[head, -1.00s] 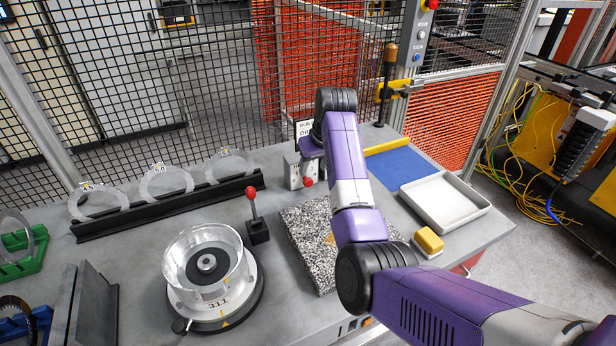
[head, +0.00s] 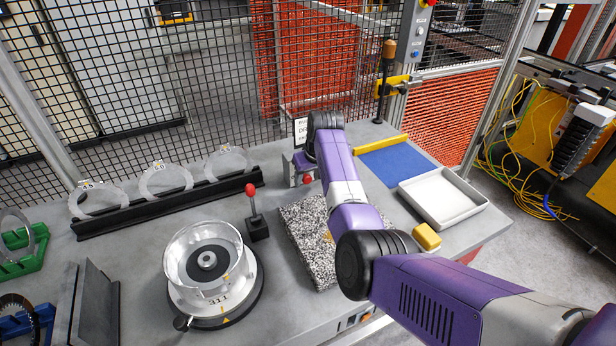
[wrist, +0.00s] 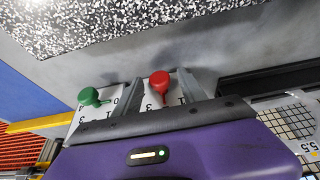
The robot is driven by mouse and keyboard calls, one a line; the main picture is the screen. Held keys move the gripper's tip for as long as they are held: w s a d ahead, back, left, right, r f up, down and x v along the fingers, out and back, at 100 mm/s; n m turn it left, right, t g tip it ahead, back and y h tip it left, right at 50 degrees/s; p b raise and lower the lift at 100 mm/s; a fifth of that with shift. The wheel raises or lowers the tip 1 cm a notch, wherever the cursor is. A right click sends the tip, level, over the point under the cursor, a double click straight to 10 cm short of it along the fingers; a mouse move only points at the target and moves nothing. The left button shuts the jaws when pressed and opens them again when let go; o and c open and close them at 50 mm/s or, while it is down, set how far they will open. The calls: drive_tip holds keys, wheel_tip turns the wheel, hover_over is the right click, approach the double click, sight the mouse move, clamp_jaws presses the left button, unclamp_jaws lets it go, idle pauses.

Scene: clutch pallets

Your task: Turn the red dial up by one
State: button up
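The red dial (wrist: 159,84) is a round knob with a pointer, set on a white numbered face in the wrist view. It also shows in the head view (head: 308,179) as a small red spot below my gripper. In the wrist view my gripper (wrist: 163,90) is open, with one grey finger on each side of the red dial and a gap visible on both sides. Parts of the scale are hidden by the fingers and the purple gripper body. A green dial (wrist: 90,97) sits to the left, outside the fingers. In the head view my arm hides most of the dial box.
A speckled granite block (head: 308,240) lies in front of the dial box. A red-knobbed lever (head: 254,208) and a black rack (head: 170,203) with clear rings stand to the left. A blue mat (head: 400,165), white tray (head: 445,200) and yellow block (head: 427,237) are to the right.

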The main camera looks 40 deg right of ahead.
clamp_jaws()
drive_tip(key=y, duration=0.1)
drive_tip(key=t+y+b, duration=0.1)
drive_tip(key=shift+s+d+f+m+y, duration=0.1)
drive_tip(key=shift+d+f+m+y, duration=0.05)
drive_tip(key=shift+d+m+y, duration=0.2)
drive_tip(key=y+b, duration=0.2)
drive_tip(key=shift+d+f+m+t+b, duration=0.15)
drive_tip(key=shift+f+m+t+b, duration=0.05)
drive_tip(key=shift+m+t+b, duration=0.1)
drive_tip(key=y+b, duration=0.1)
drive_tip(key=b, duration=0.2)
drive_tip(key=shift+d+f+t+y, duration=0.1)
drive_tip(key=shift+t+y, duration=0.25)
drive_tip(key=shift+t, duration=0.05)
drive_tip(key=shift+s+m+y+b, duration=0.1)
drive_tip(key=shift+m+y+b, duration=0.15)
drive_tip(key=shift+y+b, duration=0.5)
drive_tip(key=shift+b, duration=0.3)
drive_tip(key=shift+r, duration=0.2)
